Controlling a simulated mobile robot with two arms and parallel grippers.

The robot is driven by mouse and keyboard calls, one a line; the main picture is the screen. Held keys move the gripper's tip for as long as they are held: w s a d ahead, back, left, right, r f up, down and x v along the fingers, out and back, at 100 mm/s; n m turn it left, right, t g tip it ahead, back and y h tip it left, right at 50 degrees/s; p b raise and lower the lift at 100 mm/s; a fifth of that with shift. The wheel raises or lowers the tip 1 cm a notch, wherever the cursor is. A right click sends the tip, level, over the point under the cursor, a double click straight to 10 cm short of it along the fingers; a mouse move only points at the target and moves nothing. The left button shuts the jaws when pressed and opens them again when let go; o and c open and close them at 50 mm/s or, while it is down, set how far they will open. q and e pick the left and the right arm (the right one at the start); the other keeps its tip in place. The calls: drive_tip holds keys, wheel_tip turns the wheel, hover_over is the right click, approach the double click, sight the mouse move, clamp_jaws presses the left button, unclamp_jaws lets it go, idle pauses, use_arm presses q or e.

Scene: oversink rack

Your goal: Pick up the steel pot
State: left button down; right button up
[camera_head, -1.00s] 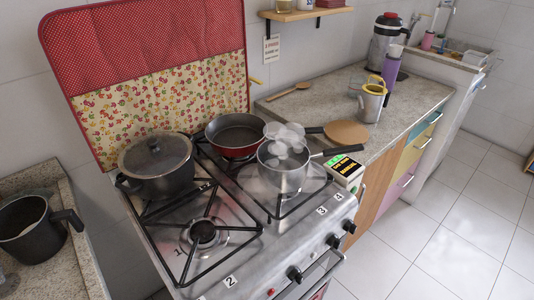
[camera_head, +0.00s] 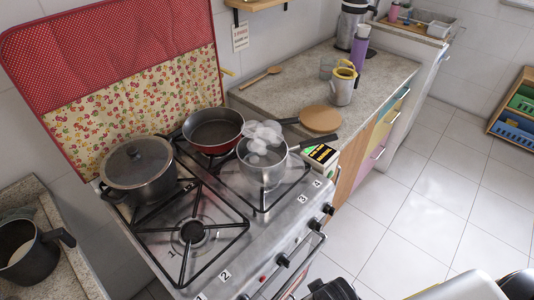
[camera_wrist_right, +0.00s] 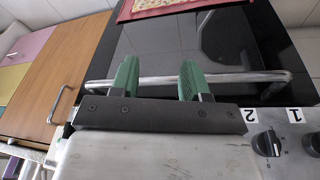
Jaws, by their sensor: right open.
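The steel pot (camera_head: 262,168) stands upright on the stove's front right burner. Its long dark handle (camera_head: 317,142) points right, past the stove edge. White steam covers much of its top, so its inside is hidden. The pot is not visible in the right wrist view. My left gripper is not in view.
A lidded dark pot (camera_head: 138,172) and a red pan (camera_head: 213,130) stand on the stove's other burners. The front left burner (camera_head: 193,232) is bare. A wooden board (camera_head: 320,118) and a metal cup (camera_head: 342,86) are on the right counter. The tiled floor (camera_head: 440,180) is clear.

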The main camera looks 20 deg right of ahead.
wheel_tip(320, 180, up, 10)
drive_tip(key=w+d+t+h+p, duration=0.1)
drive_tip(key=w+d+t+p, duration=0.1)
drive_tip(key=w, duration=0.1)
drive_tip(key=n+t+h+p, duration=0.1)
drive_tip(key=n+t, duration=1.2)
drive_tip(key=n, duration=0.3)
approach(307, 147)
drive_tip(key=w, duration=0.2)
drive_tip(key=w+p, duration=0.1)
drive_tip(key=w, duration=0.2)
drive_tip(key=shift+w+d+f, duration=0.25)
drive_tip(key=shift+w, duration=0.15)
drive_tip(key=w, duration=0.1)
drive_tip(key=w+p, duration=0.1)
drive_tip(key=w, duration=0.1)
drive_tip(key=w+p, duration=0.1)
drive_tip(key=shift+w+d+r, duration=0.25)
drive_tip(key=shift+d+r, duration=0.05)
drive_tip(key=shift+d, duration=0.1)
drive_tip(key=shift+w+f, duration=0.1)
drive_tip(key=shift+w, duration=0.3)
drive_tip(key=shift+s, duration=0.1)
